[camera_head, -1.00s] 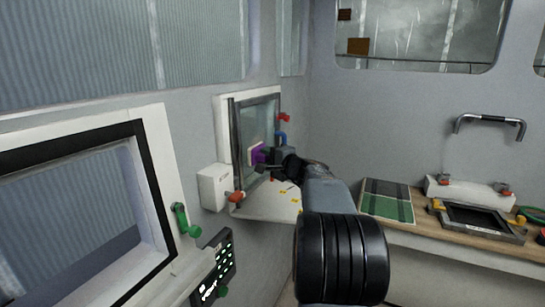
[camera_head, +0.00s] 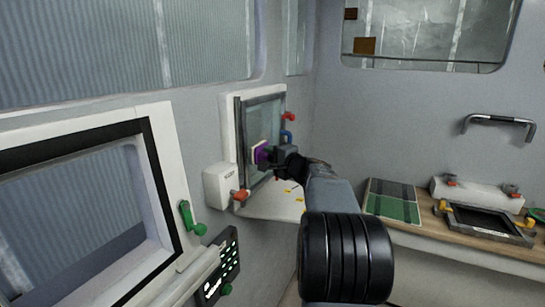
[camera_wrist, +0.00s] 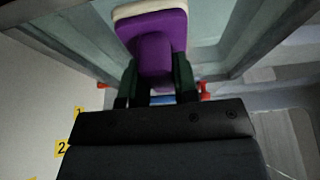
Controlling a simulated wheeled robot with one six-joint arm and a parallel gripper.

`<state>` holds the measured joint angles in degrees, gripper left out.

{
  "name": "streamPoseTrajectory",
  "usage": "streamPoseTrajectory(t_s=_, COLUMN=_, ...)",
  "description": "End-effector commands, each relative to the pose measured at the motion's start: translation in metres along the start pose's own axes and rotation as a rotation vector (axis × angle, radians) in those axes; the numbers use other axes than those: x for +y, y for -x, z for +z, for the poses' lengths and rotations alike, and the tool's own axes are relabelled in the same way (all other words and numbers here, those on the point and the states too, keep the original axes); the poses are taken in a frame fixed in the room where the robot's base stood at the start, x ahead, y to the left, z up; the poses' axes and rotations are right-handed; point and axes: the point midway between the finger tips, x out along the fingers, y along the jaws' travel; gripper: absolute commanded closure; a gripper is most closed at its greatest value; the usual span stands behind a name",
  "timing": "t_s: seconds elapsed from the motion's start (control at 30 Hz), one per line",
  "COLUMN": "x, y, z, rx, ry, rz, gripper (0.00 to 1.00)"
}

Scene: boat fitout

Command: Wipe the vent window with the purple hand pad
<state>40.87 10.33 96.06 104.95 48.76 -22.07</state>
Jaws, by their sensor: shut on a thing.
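The vent window (camera_head: 262,122) is a small framed pane standing on the left wall, near the corner. The purple hand pad (camera_head: 262,153) has a pale wiping face turned toward the pane. My gripper (camera_head: 279,155) is shut on the pad's handle and holds it at the pane's lower part. In the wrist view the purple pad (camera_wrist: 154,50) sits between my dark fingers (camera_wrist: 154,82), with its pale edge at the top near the window frame (camera_wrist: 265,30). I cannot tell whether the pale face touches the glass.
A white box with a red knob (camera_head: 219,186) juts out left of the window. Red and blue handles (camera_head: 288,135) sit at its right. A white ledge with yellow markers (camera_head: 272,205) lies below.

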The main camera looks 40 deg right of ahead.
Motion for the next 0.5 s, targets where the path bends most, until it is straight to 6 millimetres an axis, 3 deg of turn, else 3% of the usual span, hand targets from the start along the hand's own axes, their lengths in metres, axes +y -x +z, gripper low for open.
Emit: streamPoseTrajectory(t_s=0.5, x=0.0002, y=-0.0097, z=0.0042, rx=-0.001, ry=-0.001, rz=-0.001, gripper=0.92)
